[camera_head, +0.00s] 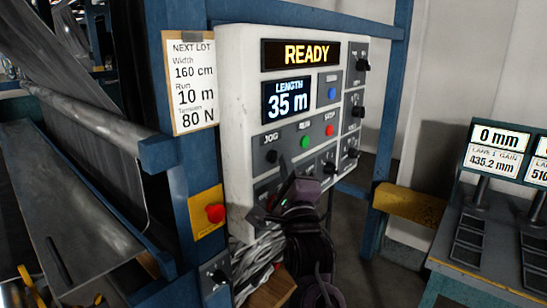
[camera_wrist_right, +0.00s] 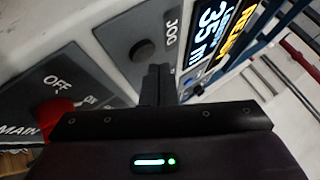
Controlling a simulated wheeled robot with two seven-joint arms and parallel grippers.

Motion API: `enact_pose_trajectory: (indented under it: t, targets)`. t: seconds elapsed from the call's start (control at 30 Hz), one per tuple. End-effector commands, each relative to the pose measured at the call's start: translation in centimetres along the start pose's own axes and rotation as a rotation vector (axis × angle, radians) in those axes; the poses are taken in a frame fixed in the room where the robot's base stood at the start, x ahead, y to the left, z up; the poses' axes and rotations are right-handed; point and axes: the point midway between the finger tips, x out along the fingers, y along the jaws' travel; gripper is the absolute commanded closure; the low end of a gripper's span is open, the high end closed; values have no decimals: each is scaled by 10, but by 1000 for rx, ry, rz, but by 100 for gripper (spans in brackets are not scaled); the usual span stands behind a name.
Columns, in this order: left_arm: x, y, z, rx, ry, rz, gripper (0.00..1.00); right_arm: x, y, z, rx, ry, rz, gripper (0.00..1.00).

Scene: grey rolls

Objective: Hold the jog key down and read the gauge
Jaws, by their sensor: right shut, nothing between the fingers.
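The jog key (camera_head: 272,157) is a black round button under the label JOG on the white control panel. It shows in the right wrist view (camera_wrist_right: 142,52) on a grey plate. My right gripper (camera_head: 288,188) is shut and empty in front of the panel, below the jog key in the head view. In the right wrist view its fingertips (camera_wrist_right: 159,72) are close beside the key; I cannot tell whether they touch it. The length display (camera_head: 286,101) reads 35 m, and the sign above it (camera_head: 300,54) reads READY. My left gripper is not in view.
A green run button (camera_head: 304,142) and a red stop button (camera_head: 330,130) sit right of the jog key. A red MAIN switch (camera_wrist_right: 52,116) is near my gripper. A red button (camera_head: 215,213) is on the blue post. A right-hand display (camera_head: 500,136) reads 0 mm.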

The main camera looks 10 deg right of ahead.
Motion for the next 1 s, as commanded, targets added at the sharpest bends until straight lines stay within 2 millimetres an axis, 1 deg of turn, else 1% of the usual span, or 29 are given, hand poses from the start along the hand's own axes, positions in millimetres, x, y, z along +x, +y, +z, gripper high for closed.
enact_pose_trajectory:
  t: [0.53,1.0]
  targets:
    - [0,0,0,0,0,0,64,0,0,0,0,0,0,100]
    - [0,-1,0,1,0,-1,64,6,4,4,0,1,0,100]
